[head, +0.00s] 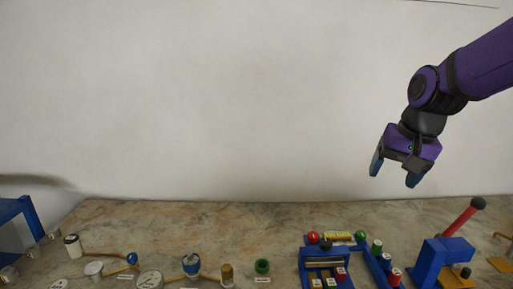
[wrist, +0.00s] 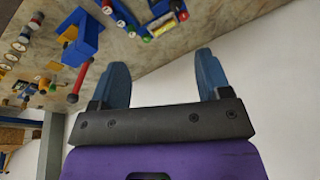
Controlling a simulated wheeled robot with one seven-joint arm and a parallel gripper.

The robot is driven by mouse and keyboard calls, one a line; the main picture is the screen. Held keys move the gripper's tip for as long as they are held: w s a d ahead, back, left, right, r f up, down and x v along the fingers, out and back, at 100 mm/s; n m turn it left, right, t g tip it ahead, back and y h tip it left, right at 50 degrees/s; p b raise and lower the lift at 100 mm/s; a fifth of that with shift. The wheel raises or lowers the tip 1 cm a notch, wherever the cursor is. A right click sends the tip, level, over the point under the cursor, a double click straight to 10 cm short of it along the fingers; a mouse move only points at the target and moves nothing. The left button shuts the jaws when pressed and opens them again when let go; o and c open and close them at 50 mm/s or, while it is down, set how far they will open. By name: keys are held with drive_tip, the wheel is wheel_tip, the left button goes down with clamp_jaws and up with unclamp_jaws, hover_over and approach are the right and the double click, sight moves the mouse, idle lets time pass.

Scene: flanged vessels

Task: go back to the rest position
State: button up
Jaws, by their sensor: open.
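My gripper (head: 395,174) hangs at the upper right of the head view, in front of the white wall and well above the table (head: 200,215). Its two blue fingers point down and are spread apart with nothing between them. In the wrist view my gripper (wrist: 157,82) also shows its two blue fingers apart and empty. No thing touches it.
Small vessels, a green ring (head: 262,266) and a blue box (head: 14,232) lie further left. The air around the gripper is clear.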

drive_tip(key=s+d+r+n+t, duration=0.1)
drive_tip(key=s+n, duration=0.1)
drive_tip(key=s, duration=0.7)
drive_tip(key=s+d+r+n+t+h, duration=0.1)
drive_tip(key=s+r, duration=0.1)
drive_tip(key=s, duration=0.7)
drive_tip(key=shift+r+n, duration=0.25)
drive_tip(key=shift+n, duration=0.15)
